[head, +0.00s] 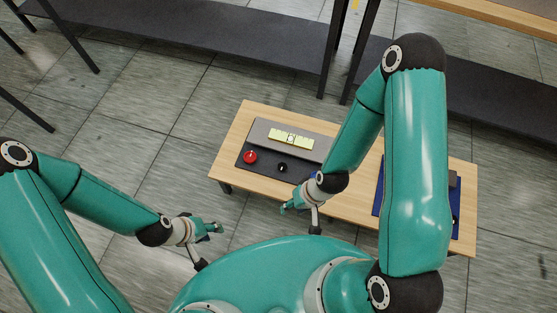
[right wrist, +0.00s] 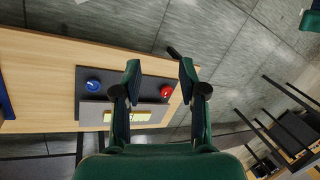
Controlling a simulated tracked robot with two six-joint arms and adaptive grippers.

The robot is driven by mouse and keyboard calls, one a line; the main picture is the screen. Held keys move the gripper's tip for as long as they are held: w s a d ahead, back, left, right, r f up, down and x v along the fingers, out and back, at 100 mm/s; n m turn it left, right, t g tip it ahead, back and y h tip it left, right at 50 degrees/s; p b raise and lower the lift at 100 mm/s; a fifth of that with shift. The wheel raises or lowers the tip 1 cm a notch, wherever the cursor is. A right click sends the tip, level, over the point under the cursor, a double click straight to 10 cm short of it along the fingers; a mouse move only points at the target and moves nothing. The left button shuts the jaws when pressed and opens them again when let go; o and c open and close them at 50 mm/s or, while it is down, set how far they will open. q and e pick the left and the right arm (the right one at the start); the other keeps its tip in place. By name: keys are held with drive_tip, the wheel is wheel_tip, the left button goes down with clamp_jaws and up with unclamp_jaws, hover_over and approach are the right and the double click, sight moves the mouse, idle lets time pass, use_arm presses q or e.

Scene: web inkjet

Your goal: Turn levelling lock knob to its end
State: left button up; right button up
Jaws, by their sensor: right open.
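A dark panel (head: 258,169) lies on the wooden table, with a red knob (head: 250,157) and a black knob (head: 282,168) on it. The right wrist view shows the red knob (right wrist: 166,91) and a blue knob (right wrist: 93,85); the black one is not seen there, and my right arm covers that end in the head view. No readable label tells which is the levelling lock knob. My right gripper (head: 290,207) is open and empty by the table's front edge; the red knob shows between its fingers (right wrist: 160,70). My left gripper (head: 213,228) is off the table's front left, apart from the panel.
A grey raised block with a yellow-green strip (head: 290,139) stands behind the knobs. A blue mat (head: 377,186) lies at the table's right, partly behind my right arm. Dark shelving (head: 210,35) stands behind. Tiled floor left of the table is clear.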

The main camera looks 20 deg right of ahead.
drive_tip(key=shift+d, duration=0.2)
drive_tip(key=o, duration=0.3)
drive_tip(key=shift+o, duration=1)
drive_tip(key=w+f+n+b, duration=0.6)
drive_tip(key=w+f+b, duration=0.1)
drive_tip(key=b, duration=0.1)
drive_tip(key=shift+a+f+n, duration=0.3)
drive_tip(key=shift+f+n, duration=0.05)
drive_tip(key=shift+n, duration=0.05)
drive_tip(key=n+h+b, duration=0.4)
drive_tip(key=n+b, duration=1.4)
drive_tip(key=n, duration=0.4)
hover_over(282, 166)
wheel_tip(282, 166, down, 7)
drive_tip(key=shift+g, duration=0.3)
wheel_tip(282, 166, down, 16)
drive_tip(key=b, duration=0.3)
drive_tip(key=shift+s+b, duration=0.15)
drive_tip(key=shift+b, duration=0.15)
